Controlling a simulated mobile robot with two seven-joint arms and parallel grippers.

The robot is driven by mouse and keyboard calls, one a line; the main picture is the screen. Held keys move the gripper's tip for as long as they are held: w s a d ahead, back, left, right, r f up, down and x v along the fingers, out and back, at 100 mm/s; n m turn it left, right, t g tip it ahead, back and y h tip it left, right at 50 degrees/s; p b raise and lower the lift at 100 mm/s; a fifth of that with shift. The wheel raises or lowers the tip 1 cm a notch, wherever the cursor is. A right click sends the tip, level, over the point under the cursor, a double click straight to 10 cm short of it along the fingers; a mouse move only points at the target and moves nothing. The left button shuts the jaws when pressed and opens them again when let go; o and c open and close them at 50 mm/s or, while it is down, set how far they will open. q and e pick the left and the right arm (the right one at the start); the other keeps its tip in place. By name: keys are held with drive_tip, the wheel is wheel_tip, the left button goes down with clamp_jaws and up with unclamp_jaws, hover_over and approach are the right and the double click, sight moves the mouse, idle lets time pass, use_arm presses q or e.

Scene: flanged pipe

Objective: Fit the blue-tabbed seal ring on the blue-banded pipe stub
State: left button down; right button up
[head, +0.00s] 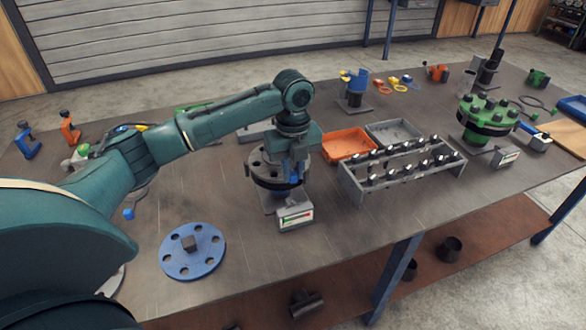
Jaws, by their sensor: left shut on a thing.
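My left gripper (291,172) points down at the right part of a grey flanged pipe stub (261,168) with bolt holes, in the middle of the table. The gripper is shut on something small. A blue bit (294,180) shows at its fingertips; it looks like the tab of the seal ring, but the ring itself is mostly hidden by the gripper and arm. I cannot tell whether the ring touches the flange face. No blue band can be made out on the stub. A blue flange disc (177,264) with several holes lies on the table at front left. My right gripper is not in view.
A grey rack (350,190) of bolts stands right of the stub, with an orange tray (347,143) and a grey tray (394,132) behind. A small gauge box (295,218) sits before the stub. A green flanged assembly (487,119) is at right.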

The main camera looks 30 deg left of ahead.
use_arm(q)
drive_tip(key=shift+f, duration=0.2)
drive_tip(key=shift+f, duration=0.25)
drive_tip(key=c, duration=1.3)
unclamp_jaws()
drive_tip(key=shift+o, duration=0.2)
wheel_tip(320, 180, up, 22)
drive_tip(key=shift+r, duration=0.1)
